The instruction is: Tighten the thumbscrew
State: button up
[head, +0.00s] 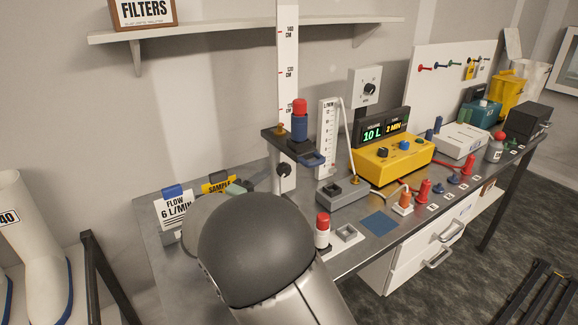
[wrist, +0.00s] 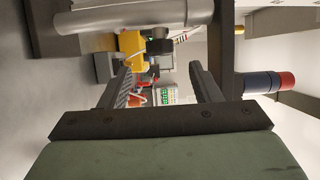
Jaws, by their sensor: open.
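In the wrist view, the blue and red cylinder (wrist: 265,82) lies right of my gripper (wrist: 161,68). My jaws are open with nothing between them. In the head view, my arm hides most of the gripper. I cannot clearly pick out the knob in the wrist view.
A yellow flow box (head: 390,160) stands right of the post. A red-capped bottle (head: 322,232) stands at the front by a grey block. Flow and sample signs (head: 175,208) stand left. A shelf (head: 240,30) runs above. A blue pad (head: 379,223) lies on the bench.

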aim_at(288, 170)
jog(key=p+x, duration=0.1)
jog(key=x, duration=1)
jog(key=shift+w+d, duration=0.15)
jog(key=shift+w, duration=0.05)
jog(key=c, duration=1)
jog(key=shift+r+g+p, duration=0.3)
jog(key=shift+p, duration=0.75)
jog(key=g+y+p, duration=0.1)
jog(key=p, duration=0.2)
jog(key=m+g+y+p, duration=0.1)
jog(key=p, duration=0.2)
jog(key=shift+f+p, duration=0.25)
jog(key=shift+p, duration=0.1)
jog(key=shift+f+m+g+y+p, duration=0.3)
jog(key=shift+f+g+y+p, duration=0.1)
jog(key=shift+f, duration=0.1)
